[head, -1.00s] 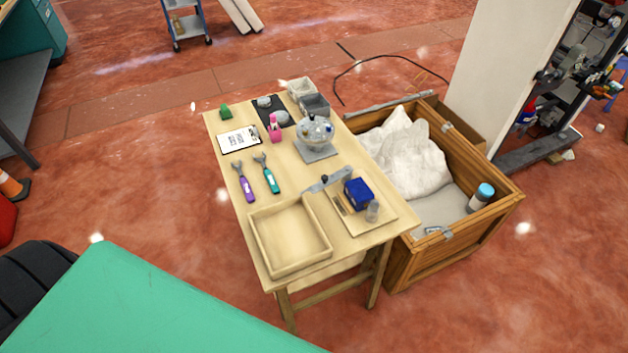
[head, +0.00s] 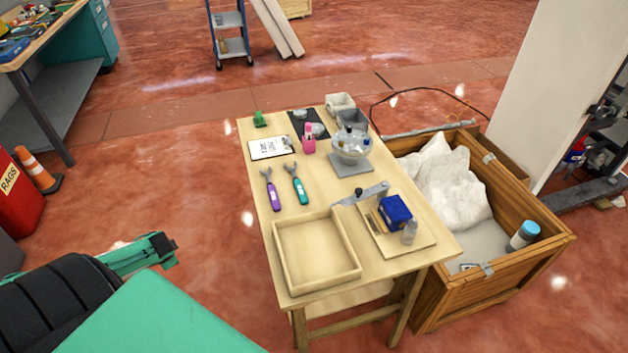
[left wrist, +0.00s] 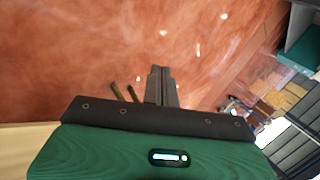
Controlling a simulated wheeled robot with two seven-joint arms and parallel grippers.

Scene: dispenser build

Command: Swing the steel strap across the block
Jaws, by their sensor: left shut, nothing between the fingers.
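The steel strap (head: 372,193) is a flat grey bar at the back edge of a small wooden board (head: 420,240) on the table. It lies behind the blue block (head: 395,209), with one end reaching left off the board; it does not cross the block's top. A small dark knob stands by the strap. My left gripper shows in the left wrist view (left wrist: 161,72), its dark fingers together and empty, over red floor. My right gripper is out of view.
A shallow wooden tray (head: 314,287) sits at the table's front left. Purple (head: 273,195) and teal (head: 299,188) tools lie behind it. A glass bowl (head: 352,146) stands farther back. A small clear jar (head: 409,232) stands before the block. A wooden crate (head: 500,285) stands close on the right.

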